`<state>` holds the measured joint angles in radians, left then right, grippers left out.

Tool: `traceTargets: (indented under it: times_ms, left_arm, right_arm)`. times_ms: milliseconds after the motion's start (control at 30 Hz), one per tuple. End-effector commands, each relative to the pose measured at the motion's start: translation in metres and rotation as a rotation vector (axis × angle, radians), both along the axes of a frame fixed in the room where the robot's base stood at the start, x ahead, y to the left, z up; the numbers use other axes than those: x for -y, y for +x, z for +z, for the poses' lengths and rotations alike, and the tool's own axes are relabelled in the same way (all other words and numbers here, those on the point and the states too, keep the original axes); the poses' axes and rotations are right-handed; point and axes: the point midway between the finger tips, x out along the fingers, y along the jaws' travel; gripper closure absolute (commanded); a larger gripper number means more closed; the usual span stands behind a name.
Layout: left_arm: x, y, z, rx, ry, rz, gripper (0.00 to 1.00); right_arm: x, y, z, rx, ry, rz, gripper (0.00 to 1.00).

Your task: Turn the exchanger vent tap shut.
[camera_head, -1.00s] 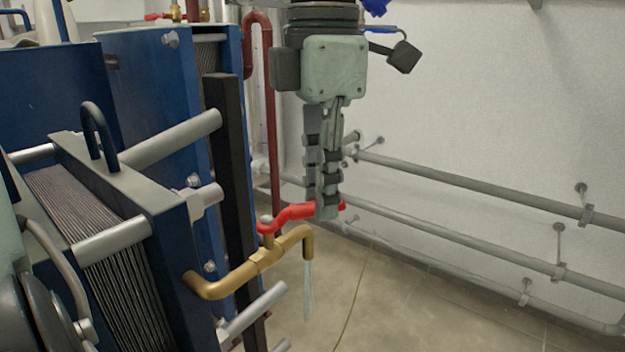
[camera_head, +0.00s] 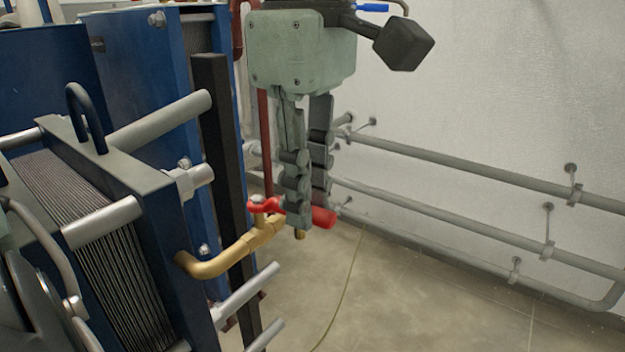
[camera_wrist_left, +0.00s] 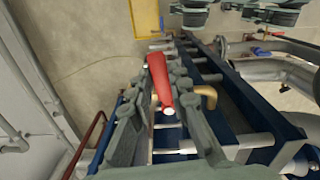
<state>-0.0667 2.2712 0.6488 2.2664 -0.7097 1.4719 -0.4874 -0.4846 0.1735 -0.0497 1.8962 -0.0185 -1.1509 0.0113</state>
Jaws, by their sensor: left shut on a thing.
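The vent tap is a brass pipe (camera_head: 215,266) coming out of the blue exchanger's front, with a red lever handle (camera_head: 324,218) on top. My left gripper (camera_head: 308,210) points down from above and is shut on the red lever, with its fingers either side of it. The lever's outer end sticks out to the right of the fingers. The brass spout is mostly hidden behind the fingers; its end shows just below them, with no water stream visible under it. In the left wrist view, the red lever (camera_wrist_left: 158,80) lies between the two fingers. My right gripper is not made out.
The blue plate exchanger (camera_head: 150,95) with its grey tie bars fills the left side. A dark upright bar (camera_head: 222,150) stands close behind the tap. Grey pipes (camera_head: 450,165) run along the white wall. The floor at right is clear.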

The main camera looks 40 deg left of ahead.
Motion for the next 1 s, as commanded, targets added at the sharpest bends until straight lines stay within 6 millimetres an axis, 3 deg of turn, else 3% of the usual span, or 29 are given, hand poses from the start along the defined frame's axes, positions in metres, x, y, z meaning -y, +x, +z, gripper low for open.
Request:
traceTargets:
  times_ms: [300, 833, 867, 1000]
  left_arm:
    - [0.0014, -0.0074, 0.0006, 0.001, -0.003, -0.117, 1.0]
    - [0.0013, -0.0087, 0.0004, 0.0, -0.002, -0.139, 1.0]
    - [0.0013, -0.0087, 0.0004, 0.0, -0.002, -0.139, 0.8]
    - [0.0012, -0.0086, 0.0003, 0.0, -0.001, -0.138, 0.63]
  right_arm:
    - [-0.0006, -0.0024, -0.0043, -0.008, 0.002, 0.0, 0.74]
    - [-0.0015, 0.0003, -0.0029, -0.003, 0.004, -0.001, 0.74]
    - [-0.0016, 0.0004, -0.0029, -0.003, 0.004, -0.001, 0.74]
    - [-0.0014, 0.0005, -0.0027, -0.002, 0.003, -0.001, 0.74]
